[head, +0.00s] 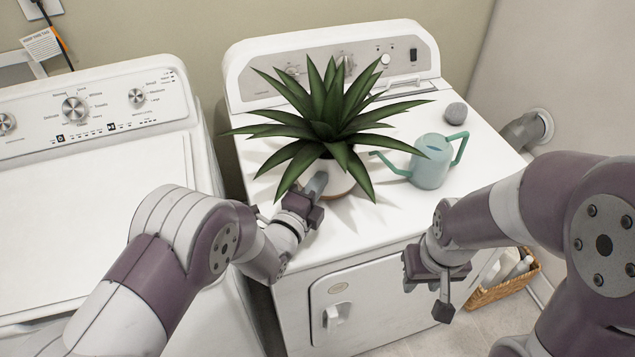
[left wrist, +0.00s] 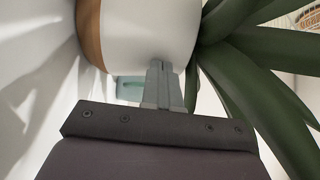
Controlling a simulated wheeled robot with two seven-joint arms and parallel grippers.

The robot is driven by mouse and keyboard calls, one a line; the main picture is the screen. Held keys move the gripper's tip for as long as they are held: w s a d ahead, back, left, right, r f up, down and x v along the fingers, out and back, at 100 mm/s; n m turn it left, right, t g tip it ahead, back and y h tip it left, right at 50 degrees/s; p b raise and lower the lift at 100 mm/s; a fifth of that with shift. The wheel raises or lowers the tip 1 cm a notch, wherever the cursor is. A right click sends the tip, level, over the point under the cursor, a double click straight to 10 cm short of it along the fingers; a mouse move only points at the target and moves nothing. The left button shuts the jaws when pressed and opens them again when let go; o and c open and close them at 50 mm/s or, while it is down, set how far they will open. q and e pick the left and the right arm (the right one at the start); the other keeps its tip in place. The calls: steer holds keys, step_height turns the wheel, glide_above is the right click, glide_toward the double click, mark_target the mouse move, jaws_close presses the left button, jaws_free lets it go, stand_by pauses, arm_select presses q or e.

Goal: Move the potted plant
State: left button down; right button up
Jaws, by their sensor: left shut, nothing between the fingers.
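The potted plant (head: 332,115) has long dark green leaves and a white pot with a tan base. It stands upright on the dryer top (head: 400,215). My left gripper (head: 318,181) is at the front of the pot, its fingers together and pointing at it. In the left wrist view the shut fingers (left wrist: 163,80) overlap the white pot wall (left wrist: 145,30); I cannot tell whether they touch it. Nothing is between them. The leaves (left wrist: 250,75) hang to the right there. My right gripper (head: 440,290) hangs in front of the dryer, away from the plant; its finger gap is unclear.
A teal watering can (head: 430,165) stands just right of the plant, its spout near the leaves. A grey stone-like ball (head: 456,113) lies behind it. The washer (head: 90,190) is at left. A wicker basket (head: 505,285) sits on the floor at right. The dryer's front right top is clear.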

mark_target(299, 163)
arm_select(q)
steer(key=shift+w+a+f+b, duration=0.1)
steer(key=shift+w+b, duration=0.15)
steer(key=shift+b, duration=0.1)
steer(key=w+a+b, duration=0.1)
steer(key=w+b, duration=0.1)
steer(key=w, duration=0.1)
steer(key=w+a+b, duration=0.1)
steer(key=w+b, duration=0.1)
steer(key=w+a+f+b, duration=0.1)
steer(key=w+b, duration=0.1)
steer(key=w, duration=0.1)
steer(key=shift+w+b, duration=0.3)
steer(key=shift+b, duration=0.1)
steer(key=w, duration=0.1)
steer(key=w+b, duration=0.1)
steer(key=w+a, duration=0.1)
steer(key=shift+w+r+b, duration=0.4)
steer(key=shift+r+p, duration=0.15)
steer(key=shift+p, duration=0.15)
steer(key=shift+s+r, duration=0.1)
steer(key=shift+s, duration=0.05)
